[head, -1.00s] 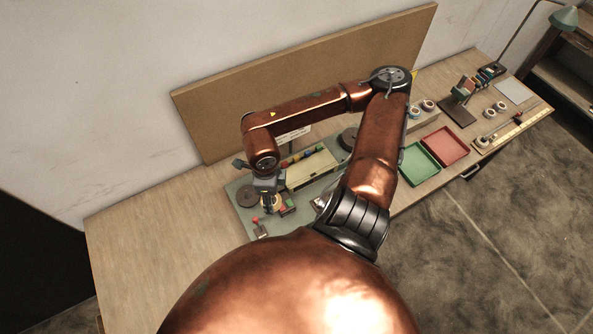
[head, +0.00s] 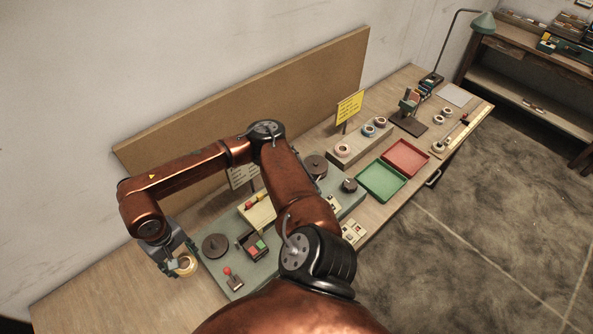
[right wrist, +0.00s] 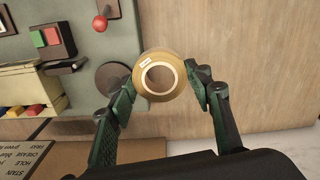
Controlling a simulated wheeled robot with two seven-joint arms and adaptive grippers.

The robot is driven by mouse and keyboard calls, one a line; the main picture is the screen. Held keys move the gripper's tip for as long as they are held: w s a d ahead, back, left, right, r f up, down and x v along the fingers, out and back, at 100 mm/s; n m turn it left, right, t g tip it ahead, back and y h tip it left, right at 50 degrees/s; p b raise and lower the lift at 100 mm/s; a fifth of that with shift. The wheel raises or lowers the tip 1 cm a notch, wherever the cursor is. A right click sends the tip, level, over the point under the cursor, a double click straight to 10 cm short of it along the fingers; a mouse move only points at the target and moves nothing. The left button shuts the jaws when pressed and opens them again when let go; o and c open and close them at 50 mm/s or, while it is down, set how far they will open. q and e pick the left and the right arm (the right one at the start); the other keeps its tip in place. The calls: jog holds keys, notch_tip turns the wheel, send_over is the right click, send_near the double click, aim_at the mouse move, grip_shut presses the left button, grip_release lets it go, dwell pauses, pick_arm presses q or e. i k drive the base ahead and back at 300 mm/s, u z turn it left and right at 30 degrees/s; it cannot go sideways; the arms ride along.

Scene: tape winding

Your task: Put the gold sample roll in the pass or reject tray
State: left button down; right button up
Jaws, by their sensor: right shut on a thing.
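The gold sample roll (head: 184,265) is held in my right gripper (head: 177,262) at the left end of the grey-green machine. In the right wrist view the roll (right wrist: 160,93) sits between the two fingertips, gold outside with a pale core and a small label. My right gripper (right wrist: 160,84) is shut on it, above bare wood beside the machine. The green tray (head: 382,197) and the red tray (head: 405,170) lie side by side to the right on the bench, both empty. I cannot tell from markings which is pass or reject. My left gripper is not in view.
The machine (head: 215,278) carries dark discs, a red-knobbed lever (head: 232,278) and a red and green button box (head: 253,246). A yellow sign (head: 349,107) and several tape rolls (head: 367,131) stand behind the trays. My right arm crosses over the machine.

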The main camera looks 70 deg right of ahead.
aim_at(380, 180)
jog(key=z, duration=0.4)
jog(key=k, duration=1.1)
jog(key=z, duration=1.6)
jog(key=i, duration=1.2)
jog(key=u, duration=0.5)
